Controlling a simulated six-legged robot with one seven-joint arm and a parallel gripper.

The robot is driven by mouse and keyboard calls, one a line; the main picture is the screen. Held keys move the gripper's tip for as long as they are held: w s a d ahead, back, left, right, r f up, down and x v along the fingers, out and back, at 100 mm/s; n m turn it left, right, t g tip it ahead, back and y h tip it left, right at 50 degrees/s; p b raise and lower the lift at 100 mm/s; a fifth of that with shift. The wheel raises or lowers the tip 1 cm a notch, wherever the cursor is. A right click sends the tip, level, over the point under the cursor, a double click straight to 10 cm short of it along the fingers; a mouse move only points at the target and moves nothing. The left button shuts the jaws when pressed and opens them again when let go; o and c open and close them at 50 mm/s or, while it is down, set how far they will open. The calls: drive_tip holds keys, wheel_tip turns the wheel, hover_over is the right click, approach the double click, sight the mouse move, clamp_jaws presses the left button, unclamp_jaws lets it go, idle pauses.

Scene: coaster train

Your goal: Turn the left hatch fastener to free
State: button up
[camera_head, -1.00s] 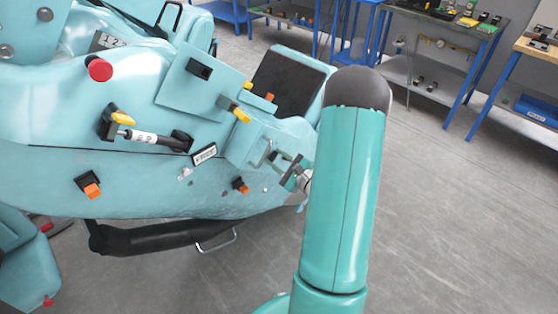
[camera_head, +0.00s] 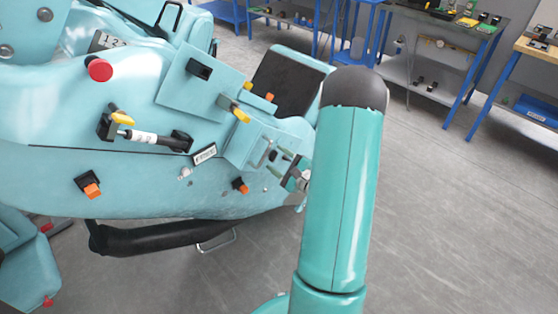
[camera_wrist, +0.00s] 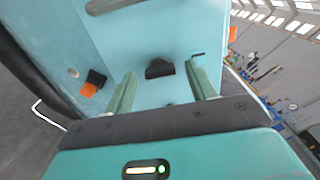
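A small black knob (camera_head: 272,156) sits on the pale teal hatch-like panel (camera_head: 246,147) near the right end of the coaster car; I cannot tell whether it is the left hatch fastener. In the wrist view this dark, half-round knob (camera_wrist: 160,68) stands between and beyond my fingertips. My gripper (camera_head: 279,161) is open and empty, its two fingers (camera_wrist: 160,82) spread on either side of the knob, apparently not touching it. An orange-and-black fastener (camera_head: 240,186) lies left of the gripper and shows in the wrist view (camera_wrist: 92,83). Another orange-and-black fastener (camera_head: 91,187) is farther left.
A yellow-handled latch (camera_head: 238,112) projects above the panel. A red button (camera_head: 99,69) and a black cylinder with a yellow lever (camera_head: 145,137) are farther left. A black bar (camera_head: 155,238) runs below the car. Open floor (camera_head: 450,220) lies right; workbenches (camera_head: 440,40) stand behind.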

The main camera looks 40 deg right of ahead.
drive_tip(key=s, duration=1.4)
drive_tip(key=shift+d, duration=0.2)
drive_tip(key=w+a+r+n+g+y, duration=0.2)
drive_tip(key=w+a+r+n+y, duration=0.15)
drive_tip(key=a, duration=0.25)
drive_tip(key=w+a+r+n+g+y, duration=0.25)
drive_tip(key=a+n+y, duration=0.2)
drive_tip(key=a, duration=0.25)
drive_tip(key=s+a+r+n+g+y, duration=0.1)
drive_tip(key=a+r+n+g, duration=0.25)
drive_tip(key=a, duration=0.35)
drive_tip(key=s+a+r+n+g+y, duration=0.1)
drive_tip(key=s+a+r+n+g, duration=0.1)
drive_tip(key=a+n+g, duration=0.3)
drive_tip(key=s+a+r+n+h, duration=0.5)
drive_tip(key=a+r+n+h, duration=0.1)
drive_tip(key=r+n+h, duration=0.3)
drive_tip(key=shift+s+a+r+t+h, duration=0.2)
drive_tip(key=shift+a+r+t+h, duration=0.15)
drive_tip(key=shift+r+h, duration=0.45)
